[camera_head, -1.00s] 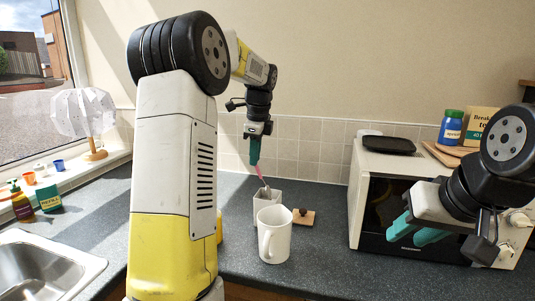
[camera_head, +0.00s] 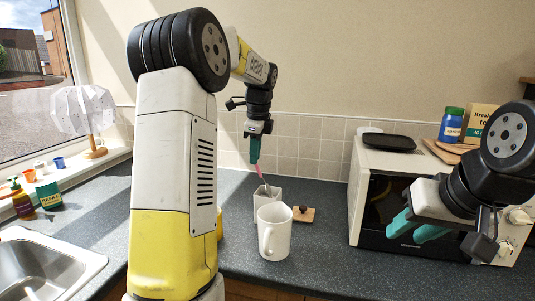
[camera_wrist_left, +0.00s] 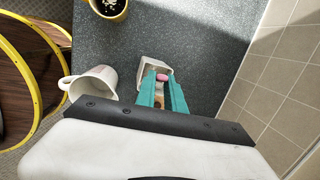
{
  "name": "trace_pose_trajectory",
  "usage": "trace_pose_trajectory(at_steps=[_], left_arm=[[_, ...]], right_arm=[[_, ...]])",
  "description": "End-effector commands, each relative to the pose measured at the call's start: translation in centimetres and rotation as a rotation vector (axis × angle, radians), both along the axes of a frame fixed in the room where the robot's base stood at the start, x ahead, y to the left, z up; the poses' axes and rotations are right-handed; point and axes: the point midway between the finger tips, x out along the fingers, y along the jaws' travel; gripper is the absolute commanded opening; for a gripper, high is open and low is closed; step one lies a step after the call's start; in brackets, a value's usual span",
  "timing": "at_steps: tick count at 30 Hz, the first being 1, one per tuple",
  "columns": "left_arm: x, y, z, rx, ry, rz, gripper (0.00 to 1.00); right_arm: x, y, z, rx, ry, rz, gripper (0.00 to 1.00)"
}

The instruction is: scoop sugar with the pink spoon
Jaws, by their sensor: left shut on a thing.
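My left gripper (camera_head: 254,151) is shut on the pink spoon (camera_head: 260,172) and holds it upright, slightly tilted, above the white square sugar container (camera_head: 266,205). The spoon's lower end reaches the container's opening; its tip and the sugar are hidden in the head view. In the left wrist view, the pink spoon (camera_wrist_left: 162,77) shows between the teal fingers (camera_wrist_left: 163,92), in front of the white container (camera_wrist_left: 155,66). A white mug (camera_head: 274,232) stands just in front of the container. My right gripper (camera_head: 416,229) is apart from these, in front of the microwave, its two teal fingers spread and empty.
A wooden lid with a dark knob (camera_head: 303,213) lies right of the container. The microwave (camera_head: 372,186) stands at right with a black tray (camera_head: 390,142) on top. The sink (camera_head: 45,265) is at left. A yellow plant pot (camera_wrist_left: 110,8) is in the left wrist view.

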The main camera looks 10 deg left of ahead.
Motion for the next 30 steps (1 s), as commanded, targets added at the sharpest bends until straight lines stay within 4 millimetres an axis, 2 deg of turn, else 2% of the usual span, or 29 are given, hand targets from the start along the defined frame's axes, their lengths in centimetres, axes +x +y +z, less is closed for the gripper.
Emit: trace_pose_trajectory(at_steps=[30], left_arm=[[0.0,0.0,-1.1,0.0,0.0,0.0,0.0]], right_arm=[[0.0,0.0,0.0,0.0,0.0,0.0,0.36]])
